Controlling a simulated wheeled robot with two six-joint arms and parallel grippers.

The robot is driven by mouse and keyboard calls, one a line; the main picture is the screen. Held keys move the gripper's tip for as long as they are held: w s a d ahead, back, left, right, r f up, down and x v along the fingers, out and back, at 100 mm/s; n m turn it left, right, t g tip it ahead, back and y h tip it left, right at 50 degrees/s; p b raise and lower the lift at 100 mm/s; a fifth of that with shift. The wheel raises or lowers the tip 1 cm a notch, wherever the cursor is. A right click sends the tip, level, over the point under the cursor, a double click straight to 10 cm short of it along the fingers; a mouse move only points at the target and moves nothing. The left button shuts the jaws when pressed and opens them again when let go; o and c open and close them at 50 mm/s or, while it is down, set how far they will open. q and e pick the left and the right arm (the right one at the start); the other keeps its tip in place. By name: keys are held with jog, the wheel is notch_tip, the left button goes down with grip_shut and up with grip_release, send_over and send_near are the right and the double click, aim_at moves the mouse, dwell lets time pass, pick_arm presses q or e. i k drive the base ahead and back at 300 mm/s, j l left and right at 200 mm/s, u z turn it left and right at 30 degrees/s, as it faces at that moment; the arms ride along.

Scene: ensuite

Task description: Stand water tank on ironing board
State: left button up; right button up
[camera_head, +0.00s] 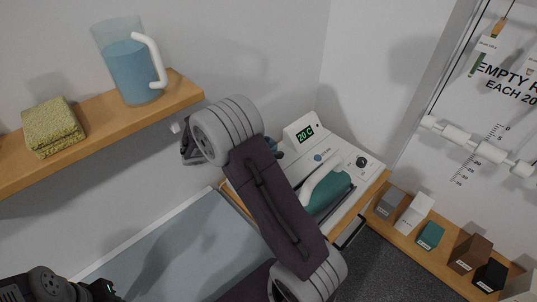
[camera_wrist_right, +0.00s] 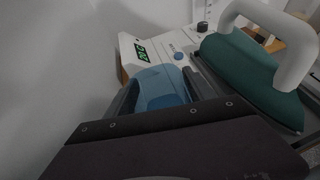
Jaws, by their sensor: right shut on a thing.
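A translucent blue water tank (camera_wrist_right: 160,88) sits between the dark fingers of my right gripper (camera_wrist_right: 158,98) in the right wrist view, and the gripper is shut on it. In the head view only a sliver of the tank (camera_head: 276,148) shows beside my right arm, at the near left end of the steam station. Whether the tank touches the station is hidden. The ironing board (camera_head: 150,260) is the pale blue-grey surface at the lower left, with my right arm crossing above its right part. My left arm shows at the lower left edge; its fingers are out of view.
The white station (camera_head: 302,130) reads 20 C and carries a teal iron (camera_head: 328,190) with a white handle. Several small boxes line a low shelf at right.

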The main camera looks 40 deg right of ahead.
aim_at(201, 279)
jog(key=k+j, duration=0.25)
jog(key=j, duration=0.15)
jog(key=k+j, duration=0.25)
jog(key=j, duration=0.15)
jog(key=k+j, duration=0.25)
jog(key=j, duration=0.1)
